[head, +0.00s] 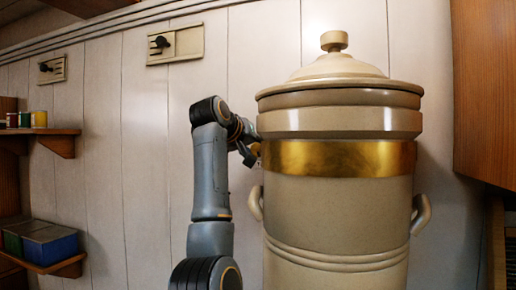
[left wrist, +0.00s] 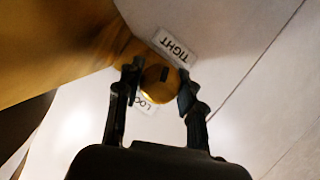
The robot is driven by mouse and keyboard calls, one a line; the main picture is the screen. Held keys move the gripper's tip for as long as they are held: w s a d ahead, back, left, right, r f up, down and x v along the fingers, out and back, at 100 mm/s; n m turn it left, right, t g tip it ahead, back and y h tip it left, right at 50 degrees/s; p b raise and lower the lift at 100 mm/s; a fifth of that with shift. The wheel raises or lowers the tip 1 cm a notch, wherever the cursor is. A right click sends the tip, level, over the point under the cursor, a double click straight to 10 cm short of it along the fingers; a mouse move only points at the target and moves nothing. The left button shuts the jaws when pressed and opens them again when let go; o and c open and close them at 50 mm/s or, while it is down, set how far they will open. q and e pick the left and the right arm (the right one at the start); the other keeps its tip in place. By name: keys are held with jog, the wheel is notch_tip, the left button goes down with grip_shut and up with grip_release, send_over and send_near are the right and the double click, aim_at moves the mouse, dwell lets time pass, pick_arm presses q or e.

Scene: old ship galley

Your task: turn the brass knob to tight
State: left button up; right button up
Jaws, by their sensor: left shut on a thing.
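The brass knob (left wrist: 158,88) shows in the left wrist view as a round gold disc with a short dark mark near its upper edge, on the side toward the TIGHT label (left wrist: 175,47). A second label (left wrist: 144,105), partly covered, shows the letters "LOO" below the knob. My left gripper (left wrist: 159,84) has one finger on each side of the knob and is shut on it. In the head view my left gripper (head: 250,154) is at the left end of the brass band (head: 338,158) around a big beige crock (head: 340,220). The knob cannot be made out there.
The crock has a domed lid (head: 338,68) and side handles (head: 421,213). Two wall plates with dark knobs (head: 175,44) are at upper left. Shelves with small jars (head: 39,119) and a blue box (head: 50,246) stand at far left. A wooden cabinet (head: 487,90) is at right.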

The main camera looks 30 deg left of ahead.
pick_arm(q)
jog(key=shift+f+m+g+y+p, duration=0.1)
jog(key=shift+m+g+y+p, duration=0.3)
jog(key=shift+m+y, duration=0.75)
jog(key=shift+m, duration=0.35)
jog(key=o, duration=1.2)
jog(key=v, duration=0.7)
jog(key=shift+s, duration=0.25)
